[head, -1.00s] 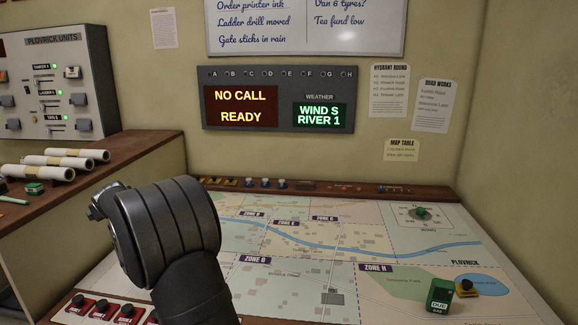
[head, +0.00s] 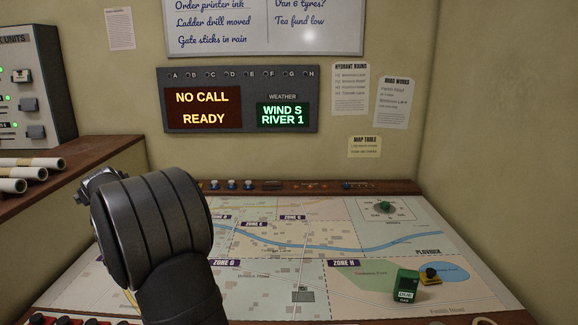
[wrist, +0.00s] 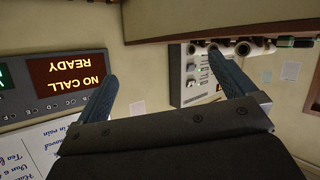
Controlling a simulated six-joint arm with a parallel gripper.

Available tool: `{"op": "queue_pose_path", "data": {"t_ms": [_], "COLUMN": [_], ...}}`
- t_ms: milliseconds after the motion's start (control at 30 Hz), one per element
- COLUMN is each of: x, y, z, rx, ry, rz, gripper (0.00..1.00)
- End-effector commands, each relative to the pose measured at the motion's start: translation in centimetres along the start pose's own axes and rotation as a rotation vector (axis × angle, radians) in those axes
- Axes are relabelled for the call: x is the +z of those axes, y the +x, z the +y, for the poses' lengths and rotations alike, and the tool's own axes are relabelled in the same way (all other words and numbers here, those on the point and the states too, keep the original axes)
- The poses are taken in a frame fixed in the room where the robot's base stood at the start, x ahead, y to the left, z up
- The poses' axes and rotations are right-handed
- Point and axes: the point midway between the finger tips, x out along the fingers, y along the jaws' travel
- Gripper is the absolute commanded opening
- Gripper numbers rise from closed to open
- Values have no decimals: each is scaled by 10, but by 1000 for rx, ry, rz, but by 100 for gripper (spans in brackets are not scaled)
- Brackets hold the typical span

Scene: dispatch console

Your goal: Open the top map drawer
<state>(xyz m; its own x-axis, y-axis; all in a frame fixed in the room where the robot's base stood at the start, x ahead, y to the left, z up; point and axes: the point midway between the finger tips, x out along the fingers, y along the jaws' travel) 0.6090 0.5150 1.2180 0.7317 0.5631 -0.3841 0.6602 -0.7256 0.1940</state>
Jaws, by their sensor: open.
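No map drawer shows in either view. The map table (head: 390,235) fills the lower part of the head view, and its front face is out of the picture. My gripper (wrist: 164,85) shows in the wrist view, which is upside down. Its two blue-grey fingers are wide apart with nothing between them. The fingers point toward the back wall and the units panel, apart from any drawer. In the head view my dark arm hides the left part of the map, and the fingertips are not seen there.
A green box (head: 407,285) and a yellow piece with a dark knob (head: 430,277) stand at the map's right front. Rolled papers (head: 30,167) lie on the wooden side shelf (head: 95,155) at left. The call display (head: 240,100) hangs on the back wall. The map's middle is clear.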

Motion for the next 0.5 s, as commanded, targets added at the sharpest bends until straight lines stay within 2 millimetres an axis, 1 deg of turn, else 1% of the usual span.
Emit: {"op": "queue_pose_path", "data": {"t_ms": [33, 333, 367, 467, 500], "x": [0, -2, -4, -22, -32], "y": [0, -1, -2, -9, -13], "z": [0, 0, 1, 5, 7], "rx": [0, 0, 0, 1, 1], "ry": [0, 0, 0, 1, 1], "rz": [0, 0, 1, 4, 5], "gripper": [94, 35, 31, 31, 31]}}
